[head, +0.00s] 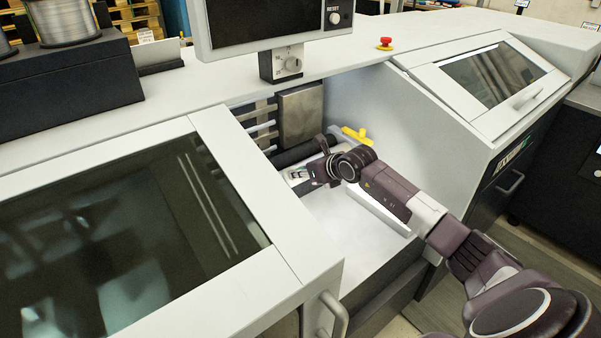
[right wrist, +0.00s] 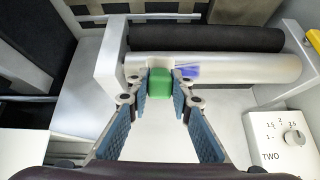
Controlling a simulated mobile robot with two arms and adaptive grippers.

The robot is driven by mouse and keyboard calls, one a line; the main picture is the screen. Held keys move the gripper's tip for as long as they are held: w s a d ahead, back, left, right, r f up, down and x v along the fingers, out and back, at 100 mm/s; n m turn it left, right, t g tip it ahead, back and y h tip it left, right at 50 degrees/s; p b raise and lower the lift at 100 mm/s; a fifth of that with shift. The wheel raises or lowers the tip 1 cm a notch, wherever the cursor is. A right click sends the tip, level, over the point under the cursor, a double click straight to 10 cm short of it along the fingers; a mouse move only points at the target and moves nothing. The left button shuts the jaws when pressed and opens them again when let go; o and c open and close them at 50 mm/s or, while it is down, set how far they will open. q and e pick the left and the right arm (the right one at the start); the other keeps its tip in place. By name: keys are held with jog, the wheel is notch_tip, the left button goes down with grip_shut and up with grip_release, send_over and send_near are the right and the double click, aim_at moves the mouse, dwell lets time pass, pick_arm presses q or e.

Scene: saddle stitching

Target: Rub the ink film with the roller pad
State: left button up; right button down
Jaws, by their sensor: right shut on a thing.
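My right gripper (head: 318,172) reaches into the open bay of the machine. In the right wrist view its blue-padded fingers (right wrist: 161,92) are shut on a green block (right wrist: 160,82), which I take for the roller pad. The green block's far end is at the front of a shiny metal roller (right wrist: 240,67); I cannot tell whether it presses on it. A blue-violet ink film (right wrist: 188,71) shows on the roller just right of the block, partly hidden by it. The ink film cannot be made out in the head view. My left gripper is not in view.
A black roller (right wrist: 210,38) lies behind the metal one. A white bracket (right wrist: 110,60) stands at the roller's left end. A white dial box (right wrist: 280,142) is at the lower right. A yellow part (head: 356,135) sits behind the gripper. Machine walls bound the bay.

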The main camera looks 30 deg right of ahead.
jog(key=shift+b+x, duration=0.9)
jog(key=shift+x, duration=0.05)
jog(key=shift+d+f, duration=0.1)
